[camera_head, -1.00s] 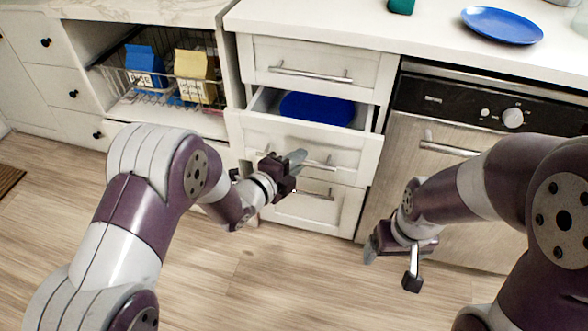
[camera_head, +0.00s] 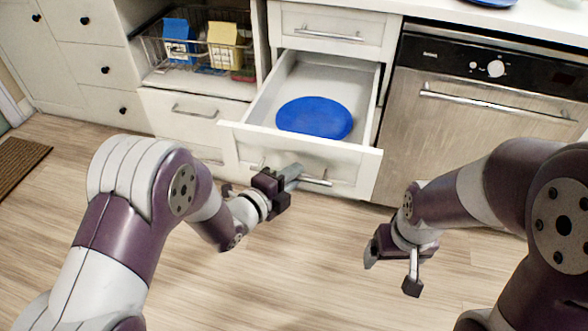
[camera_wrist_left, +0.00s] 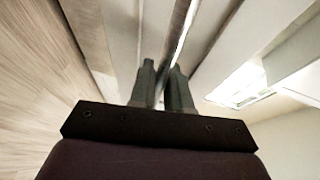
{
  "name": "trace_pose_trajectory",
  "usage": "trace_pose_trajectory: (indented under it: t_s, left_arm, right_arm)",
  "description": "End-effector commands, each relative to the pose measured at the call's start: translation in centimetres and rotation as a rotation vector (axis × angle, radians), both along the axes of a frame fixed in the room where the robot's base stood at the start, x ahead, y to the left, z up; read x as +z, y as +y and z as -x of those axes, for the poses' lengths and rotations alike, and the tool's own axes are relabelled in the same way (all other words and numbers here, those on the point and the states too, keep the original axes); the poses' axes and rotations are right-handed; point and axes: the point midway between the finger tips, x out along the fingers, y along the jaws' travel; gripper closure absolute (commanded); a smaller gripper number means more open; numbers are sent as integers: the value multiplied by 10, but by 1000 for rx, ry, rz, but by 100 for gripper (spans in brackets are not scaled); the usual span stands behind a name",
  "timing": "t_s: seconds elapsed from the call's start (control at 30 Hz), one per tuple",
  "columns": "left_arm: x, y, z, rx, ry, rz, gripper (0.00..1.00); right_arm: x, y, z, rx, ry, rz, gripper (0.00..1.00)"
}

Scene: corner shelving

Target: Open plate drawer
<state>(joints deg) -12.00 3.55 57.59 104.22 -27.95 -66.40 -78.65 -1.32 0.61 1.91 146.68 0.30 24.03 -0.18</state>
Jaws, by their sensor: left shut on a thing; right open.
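The white plate drawer (camera_head: 368,160) is pulled well out from the cabinet in the head view, with a blue plate (camera_head: 314,117) lying inside it. My left gripper (camera_head: 291,178) is at the drawer's front, shut on its metal bar handle (camera_head: 318,182). In the left wrist view the handle (camera_wrist_left: 178,38) runs between the fingers of my left gripper (camera_wrist_left: 164,82). My right gripper (camera_head: 391,270) is open and empty above the floor, to the right of the drawer and apart from it.
A closed drawer (camera_head: 335,30) is above the open one. A dishwasher (camera_head: 450,150) stands to the right. A wire basket (camera_head: 200,50) with a blue carton (camera_head: 178,40) and a yellow carton (camera_head: 222,45) is at the left. The wooden floor (camera_head: 300,280) in front is clear.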

Motion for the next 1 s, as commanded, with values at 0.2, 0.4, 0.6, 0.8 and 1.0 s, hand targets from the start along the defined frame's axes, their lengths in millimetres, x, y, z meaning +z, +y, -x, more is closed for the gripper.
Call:
trace_pose_trajectory:
  t_s: [0.2, 0.4, 0.6, 0.8, 1.0]
  left_arm:
    - [1, 1, 3, 1, -2, 0, 100]
    - [1, 1, 3, 1, -2, 0, 100]
    - [1, 1, 3, 1, -2, 0, 77]
    - [1, 2, 4, 1, -2, 0, 77]
    - [8, 16, 22, 3, 1, -1, 77]
  right_arm:
    - [0, 0, 0, 0, 0, 0, 14]
    - [0, 0, 0, 0, 0, 0, 14]
    - [0, 0, 0, 0, 0, 0, 14]
    - [1, 0, 0, 0, 0, 0, 14]
    - [10, 0, 0, 0, 0, 0, 14]
